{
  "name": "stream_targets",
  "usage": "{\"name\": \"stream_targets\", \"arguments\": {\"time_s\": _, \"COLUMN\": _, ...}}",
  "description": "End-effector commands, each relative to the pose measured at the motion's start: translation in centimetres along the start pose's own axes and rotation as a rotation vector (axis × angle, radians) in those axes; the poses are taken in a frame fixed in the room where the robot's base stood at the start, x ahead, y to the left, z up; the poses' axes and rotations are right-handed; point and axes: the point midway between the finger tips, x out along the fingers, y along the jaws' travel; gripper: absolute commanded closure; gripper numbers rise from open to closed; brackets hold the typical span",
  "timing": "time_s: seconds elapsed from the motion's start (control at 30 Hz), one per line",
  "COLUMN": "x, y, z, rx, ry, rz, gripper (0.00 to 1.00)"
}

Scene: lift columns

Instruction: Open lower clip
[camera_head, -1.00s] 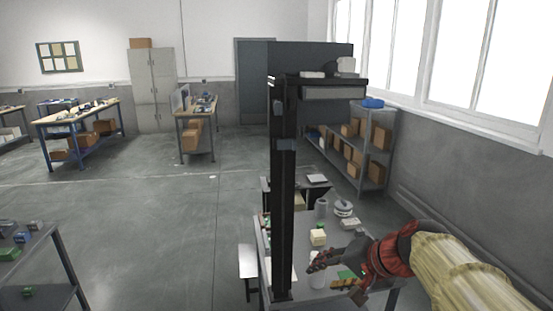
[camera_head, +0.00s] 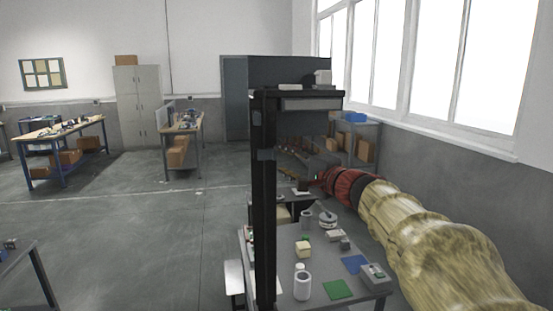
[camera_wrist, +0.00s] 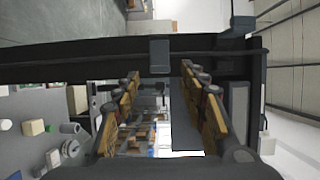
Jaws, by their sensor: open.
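The black lift column (camera_head: 264,215) stands upright at the table's left side. A grey lower clip (camera_head: 264,154) sits on it below a second grey clip (camera_head: 257,114). In the wrist view the column (camera_wrist: 60,63) runs sideways across the picture, and a grey clip block (camera_wrist: 159,57) sits on it just beyond the fingertips, roughly centred between them. My gripper (camera_wrist: 160,77) is open and empty, its orange-and-dark fingers on either side. In the head view my gripper (camera_head: 288,174) is right of the column, near the lower clip's height. I cannot tell whether it touches the column.
The grey table (camera_head: 318,262) holds a white cup (camera_head: 302,286), a green mat (camera_head: 338,290), a blue mat (camera_head: 354,264) and small boxes. A dark panel (camera_head: 290,71) and ledge top the column. Shelving with cartons (camera_head: 358,145) stands behind.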

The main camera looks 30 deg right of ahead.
Motion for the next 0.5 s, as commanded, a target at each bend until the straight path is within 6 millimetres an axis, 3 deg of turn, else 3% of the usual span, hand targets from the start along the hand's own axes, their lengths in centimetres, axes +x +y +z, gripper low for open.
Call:
{"name": "stream_targets", "arguments": {"time_s": 0.2, "x": 3.1, "y": 0.1, "z": 0.1, "rx": 0.001, "ry": -0.002, "rz": 0.0, "gripper": 0.58}}
{"name": "stream_targets", "arguments": {"time_s": 0.5, "x": 4.2, "y": 0.0, "z": 0.1, "rx": 0.0, "ry": 0.0, "rz": 0.0, "gripper": 0.58}}
